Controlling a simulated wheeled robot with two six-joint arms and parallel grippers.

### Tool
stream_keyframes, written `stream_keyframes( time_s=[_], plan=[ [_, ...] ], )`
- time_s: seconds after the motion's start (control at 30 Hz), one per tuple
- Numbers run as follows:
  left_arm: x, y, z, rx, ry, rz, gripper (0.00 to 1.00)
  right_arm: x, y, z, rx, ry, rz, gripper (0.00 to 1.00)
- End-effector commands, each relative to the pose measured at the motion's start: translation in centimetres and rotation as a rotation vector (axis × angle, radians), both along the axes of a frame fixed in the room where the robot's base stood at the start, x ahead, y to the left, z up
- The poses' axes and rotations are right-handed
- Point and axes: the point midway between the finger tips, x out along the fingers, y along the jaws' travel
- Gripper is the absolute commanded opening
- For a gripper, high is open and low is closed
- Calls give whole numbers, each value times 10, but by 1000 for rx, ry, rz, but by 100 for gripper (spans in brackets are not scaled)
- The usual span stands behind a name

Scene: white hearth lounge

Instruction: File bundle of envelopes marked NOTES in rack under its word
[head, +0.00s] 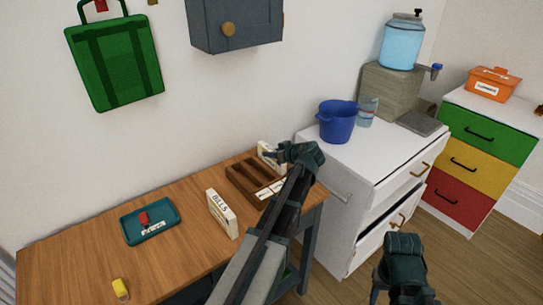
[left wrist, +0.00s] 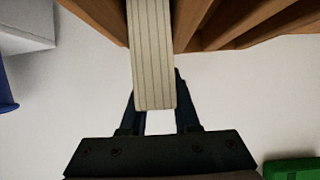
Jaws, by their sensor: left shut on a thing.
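My left gripper (head: 284,154) is shut on a cream bundle of envelopes (head: 267,151) at the back right end of the brown wooden rack (head: 240,184). In the left wrist view the striped edge of the bundle (left wrist: 152,60) stands between the fingers (left wrist: 155,110), with the rack's slots (left wrist: 225,22) beside it. I cannot read its word or tell whether it is inside a slot. White labels (head: 268,190) on the rack's front are partly hidden by my arm. A second bundle, marked BILLS (head: 222,214), stands on the table. My right gripper (head: 403,275) hangs low at the right; its jaws are unclear.
The wooden table (head: 75,255) also holds a teal tray (head: 133,236) with a red item and a small yellow object (head: 121,289). A white cabinet (head: 345,160) with a blue bucket (head: 337,121) stands right of the table. The table's left part is mostly clear.

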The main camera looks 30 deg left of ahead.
Motion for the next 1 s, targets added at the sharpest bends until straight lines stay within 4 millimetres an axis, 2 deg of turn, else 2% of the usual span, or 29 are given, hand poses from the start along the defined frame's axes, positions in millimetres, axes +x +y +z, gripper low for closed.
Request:
stream_keyframes(
  time_s=[0.17,0.2,0.37,0.73,1.0],
  plan=[
    [0,0,-4,0,0,0,0,0,0,-4,0,0,0,50],
    [0,0,-4,0,0,0,32,0,0,-4,0,0,0,50],
    [0,0,-3,0,0,0,60,0,0,-3,0,0,0,50],
    [0,0,3,0,0,0,60,0,0,3,0,0,0,50],
    [-18,-41,30,0,0,-4,60,0,0,30,0,0,0,50]
  ],
)
